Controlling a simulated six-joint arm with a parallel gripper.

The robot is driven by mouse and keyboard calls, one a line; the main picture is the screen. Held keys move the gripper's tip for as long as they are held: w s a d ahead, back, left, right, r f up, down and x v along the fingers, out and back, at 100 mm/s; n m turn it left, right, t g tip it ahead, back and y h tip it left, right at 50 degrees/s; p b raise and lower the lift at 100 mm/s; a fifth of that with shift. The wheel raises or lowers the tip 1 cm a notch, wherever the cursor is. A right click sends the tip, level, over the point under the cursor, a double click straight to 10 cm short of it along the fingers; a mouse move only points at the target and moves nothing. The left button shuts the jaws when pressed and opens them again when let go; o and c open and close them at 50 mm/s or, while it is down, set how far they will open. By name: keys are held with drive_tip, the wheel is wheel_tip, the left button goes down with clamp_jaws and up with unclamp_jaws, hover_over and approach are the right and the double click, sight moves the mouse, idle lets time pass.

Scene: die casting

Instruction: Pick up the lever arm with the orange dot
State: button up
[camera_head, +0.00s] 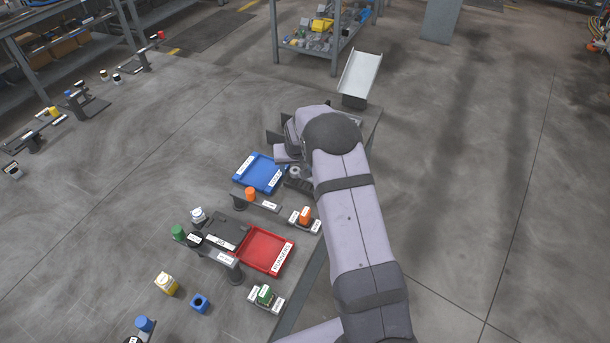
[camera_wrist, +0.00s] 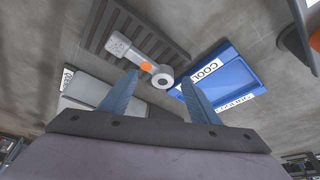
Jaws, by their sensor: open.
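The lever arm (camera_wrist: 128,52) is light grey, with an orange dot near its middle and a round ring at one end. In the wrist view it lies on a dark grooved rack (camera_wrist: 118,22). My gripper (camera_wrist: 159,79) is open, and the lever's ring end appears between its two blue fingertips. Nothing is gripped; the exact gap to the lever cannot be told. In the head view, a small part of the lever arm (camera_head: 295,172) shows beside my wrist; my arm hides the rest.
A blue tray (camera_head: 242,178) lies just left of my gripper, and a red tray (camera_head: 243,263) lies nearer. Orange-topped parts (camera_head: 250,194) stand between them. A tilted metal chute (camera_head: 361,72) stands behind my arm. The table's left side has wide bare areas.

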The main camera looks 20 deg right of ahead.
clamp_jaws()
drive_tip(key=shift+r, duration=0.1)
idle(0.3)
